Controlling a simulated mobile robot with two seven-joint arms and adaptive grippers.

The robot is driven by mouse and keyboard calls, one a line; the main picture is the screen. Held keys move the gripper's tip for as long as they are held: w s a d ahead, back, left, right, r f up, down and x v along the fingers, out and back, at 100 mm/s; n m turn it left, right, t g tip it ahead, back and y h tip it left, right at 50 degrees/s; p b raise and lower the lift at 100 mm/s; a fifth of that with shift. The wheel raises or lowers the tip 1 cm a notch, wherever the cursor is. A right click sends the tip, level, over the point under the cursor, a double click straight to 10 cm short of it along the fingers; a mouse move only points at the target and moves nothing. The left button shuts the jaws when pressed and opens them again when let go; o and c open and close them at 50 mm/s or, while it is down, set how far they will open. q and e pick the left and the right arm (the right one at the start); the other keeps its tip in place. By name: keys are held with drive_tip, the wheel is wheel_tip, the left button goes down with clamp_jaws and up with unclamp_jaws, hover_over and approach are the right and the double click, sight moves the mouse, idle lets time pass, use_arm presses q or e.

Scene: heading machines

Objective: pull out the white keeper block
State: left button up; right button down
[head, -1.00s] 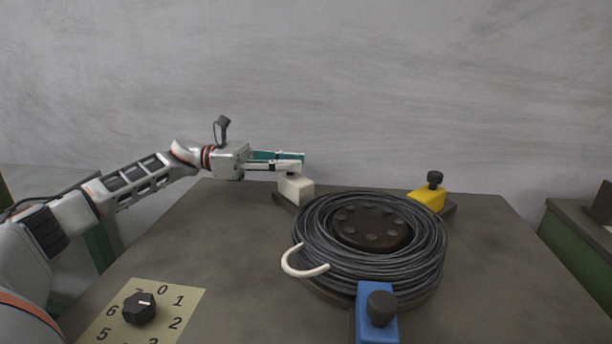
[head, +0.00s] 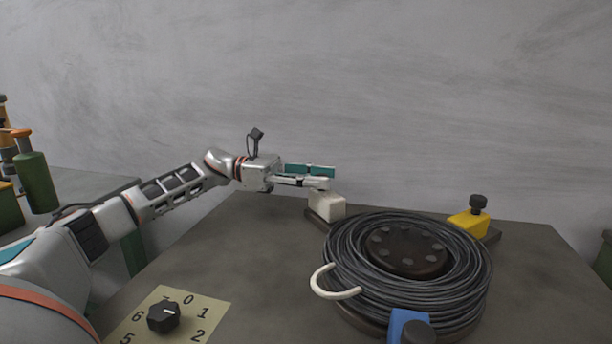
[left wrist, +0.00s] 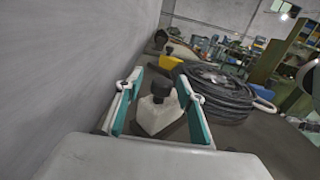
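The white keeper block (head: 327,206) stands on a dark base at the back left of the coil of dark wire (head: 345,262). My left gripper (head: 326,177) is level above the block in the head view, hiding its knob. In the left wrist view, the block (left wrist: 158,117) and its dark knob (left wrist: 161,88) show between the two teal-padded fingers of the left gripper (left wrist: 159,82). The fingers are spread, with a visible gap on each side of the knob. My right gripper is not in view.
A yellow block (head: 468,224) with a dark knob stands at the back right of the coil. A blue block (head: 408,326) is at its front. A pale hook-shaped piece (head: 322,283) sits at its left. A numbered dial (head: 164,316) is at the front left.

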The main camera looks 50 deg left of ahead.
use_arm(q)
drive_tip(key=v, duration=1.2)
drive_tip(key=shift+w+r, duration=0.1)
